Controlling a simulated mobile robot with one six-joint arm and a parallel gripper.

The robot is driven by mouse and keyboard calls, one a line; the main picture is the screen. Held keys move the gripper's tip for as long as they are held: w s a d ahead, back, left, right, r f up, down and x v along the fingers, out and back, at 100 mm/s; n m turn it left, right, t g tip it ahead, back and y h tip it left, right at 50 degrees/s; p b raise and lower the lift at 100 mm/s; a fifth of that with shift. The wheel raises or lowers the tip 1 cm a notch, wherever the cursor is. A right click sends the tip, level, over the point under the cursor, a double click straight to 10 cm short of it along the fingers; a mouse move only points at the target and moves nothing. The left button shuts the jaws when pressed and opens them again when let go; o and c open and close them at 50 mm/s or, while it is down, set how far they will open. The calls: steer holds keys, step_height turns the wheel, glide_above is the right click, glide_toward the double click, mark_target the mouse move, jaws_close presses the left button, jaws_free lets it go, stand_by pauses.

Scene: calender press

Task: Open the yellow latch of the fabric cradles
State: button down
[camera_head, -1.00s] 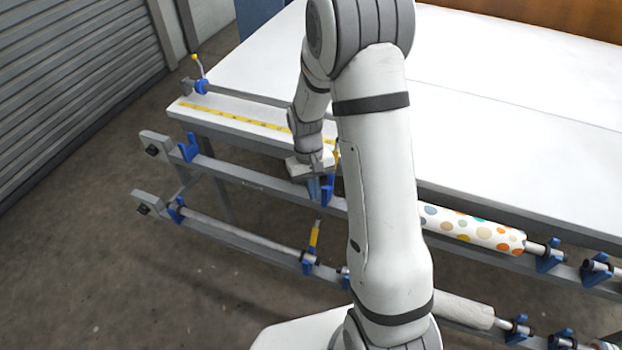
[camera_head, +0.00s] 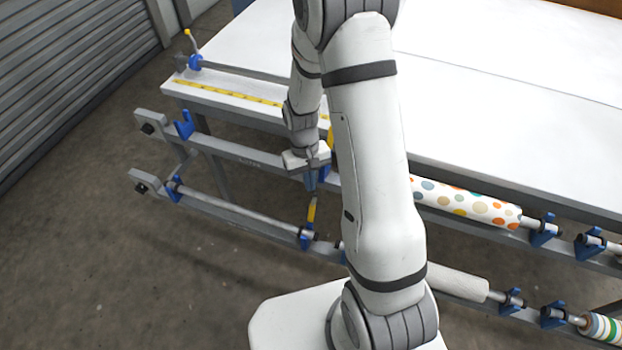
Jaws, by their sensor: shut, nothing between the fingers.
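My gripper (camera_head: 311,187) points down beside the front of the upper cradle rail and is shut and empty. A lower cradle's yellow latch (camera_head: 311,212) stands upright just below the fingertips in the picture, above its blue cradle (camera_head: 306,238). I cannot tell whether the fingers touch it. A second yellow latch (camera_head: 331,137) shows as a narrow strip at the upper rail beside my wrist. The rest of it and most of its cradle are hidden by my arm.
The white table (camera_head: 480,115) fills the back. A polka-dot fabric roll (camera_head: 465,202) and a plain roll (camera_head: 458,282) lie on the rails to the right. A yellow-tipped lever (camera_head: 188,36) stands at the table's left end. Open floor (camera_head: 170,270) lies in front.

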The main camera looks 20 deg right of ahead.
steer(key=shift+s+a+r, duration=0.1)
steer(key=shift+s+a, duration=0.1)
steer(key=shift+s, duration=0.2)
steer(key=shift+r, duration=0.1)
steer(key=p+v, duration=0.7)
steer(key=v, duration=0.4)
steer(key=shift+r, duration=0.2)
steer(key=shift+r, duration=0.1)
